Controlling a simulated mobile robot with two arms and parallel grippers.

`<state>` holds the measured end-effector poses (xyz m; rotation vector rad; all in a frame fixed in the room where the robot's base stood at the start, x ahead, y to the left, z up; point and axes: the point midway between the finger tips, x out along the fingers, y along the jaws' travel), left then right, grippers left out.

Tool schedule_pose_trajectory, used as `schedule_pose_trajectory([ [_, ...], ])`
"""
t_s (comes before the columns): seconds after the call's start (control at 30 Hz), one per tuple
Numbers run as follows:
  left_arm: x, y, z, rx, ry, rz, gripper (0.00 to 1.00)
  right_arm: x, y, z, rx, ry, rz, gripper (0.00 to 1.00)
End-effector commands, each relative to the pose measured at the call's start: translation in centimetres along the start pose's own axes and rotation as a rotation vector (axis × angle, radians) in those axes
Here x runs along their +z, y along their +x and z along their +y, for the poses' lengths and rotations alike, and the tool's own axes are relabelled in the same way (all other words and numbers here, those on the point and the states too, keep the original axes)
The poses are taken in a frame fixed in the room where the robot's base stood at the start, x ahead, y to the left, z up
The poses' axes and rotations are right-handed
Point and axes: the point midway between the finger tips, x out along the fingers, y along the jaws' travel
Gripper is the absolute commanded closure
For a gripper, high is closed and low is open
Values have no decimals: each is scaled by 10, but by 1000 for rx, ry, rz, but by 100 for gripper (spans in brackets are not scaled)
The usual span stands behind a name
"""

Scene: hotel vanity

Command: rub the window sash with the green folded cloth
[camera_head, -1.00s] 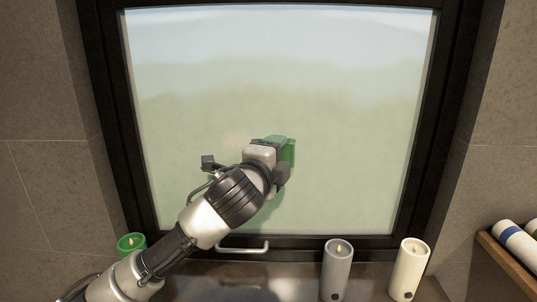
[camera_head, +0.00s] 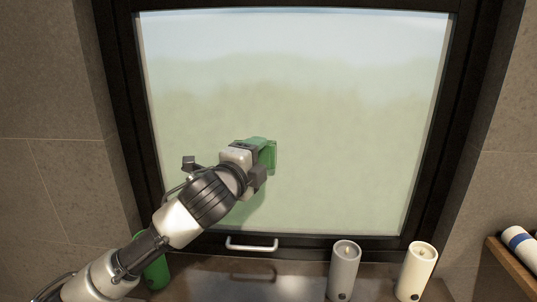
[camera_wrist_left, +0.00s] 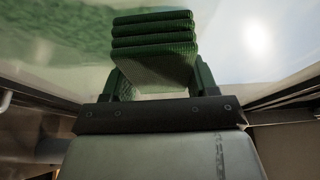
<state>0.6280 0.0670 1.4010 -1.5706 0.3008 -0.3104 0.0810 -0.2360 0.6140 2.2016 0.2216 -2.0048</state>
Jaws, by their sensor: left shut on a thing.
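The window sash (camera_head: 425,150) has a black frame around a pale, blue-green pane (camera_head: 330,130). The green folded cloth (camera_head: 267,152) is at the left-centre part of the pane, in its lower half. My left gripper (camera_head: 250,160) is shut on the cloth. In the left wrist view the cloth (camera_wrist_left: 155,45) shows as a stack of several ribbed green layers between the two fingers (camera_wrist_left: 160,85). The cloth is at or very near the glass; exact contact is hard to tell. My right gripper is not in view.
A white handle (camera_head: 251,245) is on the lower frame. The upper pane is clear.

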Motion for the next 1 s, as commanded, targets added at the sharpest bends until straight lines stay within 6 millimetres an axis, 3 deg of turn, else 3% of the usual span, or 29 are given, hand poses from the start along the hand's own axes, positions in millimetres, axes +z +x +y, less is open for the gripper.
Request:
schedule_pose_trajectory([
  [0.67,40,-17,-2,1,0,-3,60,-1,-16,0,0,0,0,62],
  [1.0,43,-17,-6,0,-2,0,60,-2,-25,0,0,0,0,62],
])
